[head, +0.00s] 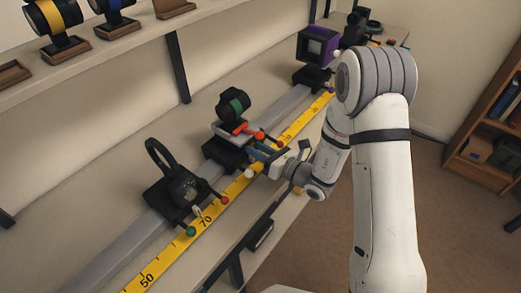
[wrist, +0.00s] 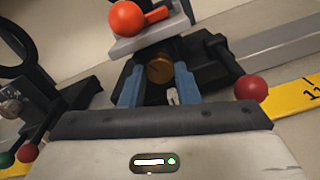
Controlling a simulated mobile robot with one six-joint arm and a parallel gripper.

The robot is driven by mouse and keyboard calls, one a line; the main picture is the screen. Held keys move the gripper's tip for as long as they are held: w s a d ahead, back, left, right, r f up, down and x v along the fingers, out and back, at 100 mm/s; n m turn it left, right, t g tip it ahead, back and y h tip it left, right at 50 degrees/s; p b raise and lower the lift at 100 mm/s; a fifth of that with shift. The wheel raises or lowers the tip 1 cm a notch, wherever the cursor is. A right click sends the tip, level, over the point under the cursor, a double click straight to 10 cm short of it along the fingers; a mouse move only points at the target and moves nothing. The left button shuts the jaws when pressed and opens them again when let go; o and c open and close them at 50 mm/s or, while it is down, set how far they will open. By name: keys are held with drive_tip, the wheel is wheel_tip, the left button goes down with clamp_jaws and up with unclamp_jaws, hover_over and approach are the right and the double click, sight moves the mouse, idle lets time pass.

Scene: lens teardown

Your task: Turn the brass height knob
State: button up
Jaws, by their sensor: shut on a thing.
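The brass height knob (wrist: 159,70) shows in the wrist view between the two blue fingertips of my gripper (wrist: 158,84), which is shut on it. It sits on the front of a black carriage, below a grey plate (wrist: 150,40). In the head view my gripper (head: 263,153) reaches the middle carriage (head: 224,153) from the right, and the knob is hidden there. The carriage carries a black lens with a green band (head: 233,104). An orange knob (wrist: 126,17) stands just above my fingers in the wrist view.
The carriage rides on a grey rail beside a yellow scale (head: 207,220). A carriage with a black ring (head: 160,156) stands to the left, and a purple-framed unit (head: 318,45) stands farther back. A red ball knob (wrist: 252,88) lies close right of my fingers.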

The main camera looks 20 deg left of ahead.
drive_tip(key=shift+s+a, duration=0.1)
drive_tip(key=o, duration=0.8)
drive_tip(key=shift+a, duration=0.1)
drive_tip(key=shift+o, duration=0.8)
drive_tip(key=b+v, duration=0.1)
drive_tip(key=v, duration=0.7)
drive_tip(key=shift+r, duration=0.1)
